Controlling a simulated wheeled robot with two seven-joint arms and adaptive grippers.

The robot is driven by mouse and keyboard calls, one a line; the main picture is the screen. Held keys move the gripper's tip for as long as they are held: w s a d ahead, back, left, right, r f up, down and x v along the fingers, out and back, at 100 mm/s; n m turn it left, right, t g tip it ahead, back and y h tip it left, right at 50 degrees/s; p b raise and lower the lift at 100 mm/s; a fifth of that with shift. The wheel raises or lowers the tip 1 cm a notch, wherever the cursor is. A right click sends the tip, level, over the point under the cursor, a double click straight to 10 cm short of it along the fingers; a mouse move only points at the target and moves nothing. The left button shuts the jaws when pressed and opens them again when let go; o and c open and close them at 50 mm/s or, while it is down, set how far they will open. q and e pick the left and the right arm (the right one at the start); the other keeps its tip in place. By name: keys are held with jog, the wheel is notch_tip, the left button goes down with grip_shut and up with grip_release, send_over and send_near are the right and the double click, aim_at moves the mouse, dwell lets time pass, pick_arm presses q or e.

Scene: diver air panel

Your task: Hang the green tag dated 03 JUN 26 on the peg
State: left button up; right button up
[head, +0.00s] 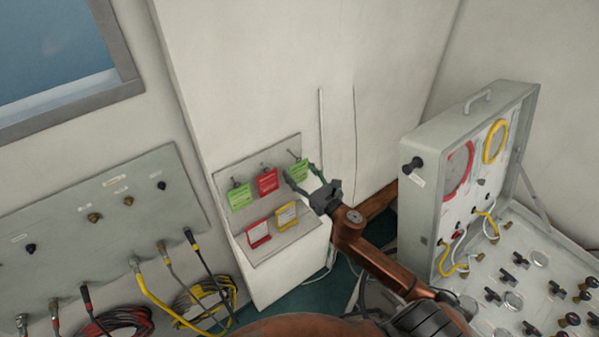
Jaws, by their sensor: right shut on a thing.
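A grey tag board (272,242) is fixed low on the white wall column. A green tag (239,197) hangs at its upper left and a red tag (267,181) at its upper middle. Another green tag (299,171) is at the upper right, by a peg (292,153). My right gripper (301,179) is shut on this right green tag, its fingers at the tag's lower part. The dates on the tags are too small to read. I cannot tell whether the held tag is on the peg. My left gripper is not in view.
A red-framed card (258,233) and a yellow-framed card (286,216) sit lower on the board. A panel with hoses (110,235) is at left. An open grey case (422,205) with gauges and valves stands at right, beside my right arm.

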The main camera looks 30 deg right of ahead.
jog(key=shift+w, duration=0.65)
jog(key=shift+w+a, duration=0.1)
jog(key=shift+w, duration=0.35)
jog(key=shift+w, duration=0.25)
jog(key=shift+f, duration=0.3)
dwell(0.7)
jog(key=o, duration=1)
jog(key=shift+o, duration=0.2)
jog(key=shift+s, duration=0.1)
jog(key=s+d, duration=0.1)
jog(key=s, duration=1)
jog(key=shift+s, duration=0.4)
